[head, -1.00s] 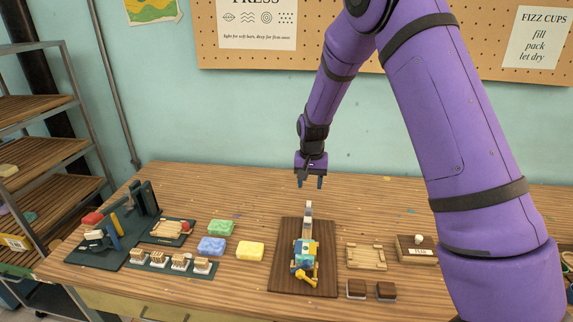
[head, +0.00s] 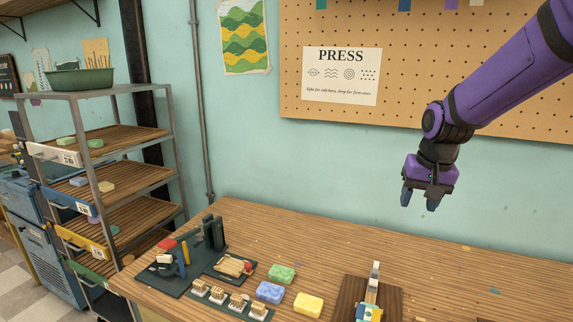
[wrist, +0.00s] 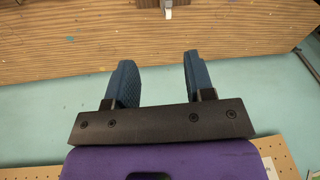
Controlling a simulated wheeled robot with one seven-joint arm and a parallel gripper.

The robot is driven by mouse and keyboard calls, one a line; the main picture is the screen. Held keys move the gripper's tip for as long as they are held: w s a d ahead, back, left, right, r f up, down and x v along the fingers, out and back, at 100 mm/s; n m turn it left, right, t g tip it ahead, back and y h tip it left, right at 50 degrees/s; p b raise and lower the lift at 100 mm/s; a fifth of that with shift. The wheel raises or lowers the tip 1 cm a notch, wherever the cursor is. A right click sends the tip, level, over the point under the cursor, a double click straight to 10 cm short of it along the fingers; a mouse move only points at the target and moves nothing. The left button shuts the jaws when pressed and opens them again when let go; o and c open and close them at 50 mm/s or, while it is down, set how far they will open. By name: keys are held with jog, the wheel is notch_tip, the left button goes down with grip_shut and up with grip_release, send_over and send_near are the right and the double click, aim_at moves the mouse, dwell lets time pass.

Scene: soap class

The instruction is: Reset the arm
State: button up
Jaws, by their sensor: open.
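My purple arm reaches in from the upper right in the head view. My gripper (head: 420,197) hangs in the air in front of the teal wall, above the back of the wooden table (head: 440,262). Its two blue fingers point down and stand apart with nothing between them. The wrist view also shows the gripper (wrist: 157,75) open and empty, with the table (wrist: 60,50) beyond the fingertips. The gripper touches nothing.
On the table are a green soap (head: 282,273), a blue soap (head: 269,292), a yellow soap (head: 308,305) and a dark board (head: 389,298) with a tool on it. A dark mat (head: 172,284) holds a press at left. A shelf rack (head: 125,140) stands further left.

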jog(key=s+d+r+n+t, duration=0.1)
jog(key=s+r, duration=0.3)
jog(key=s, duration=0.8)
jog(key=s+r+n+t, duration=0.1)
jog(key=s+r, duration=0.4)
jog(key=s, duration=0.8)
jog(key=shift+s+d+n+t+h, duration=0.15)
jog(key=shift+d+n+t+h, duration=0.15)
jog(key=shift+d+n+t, duration=0.15)
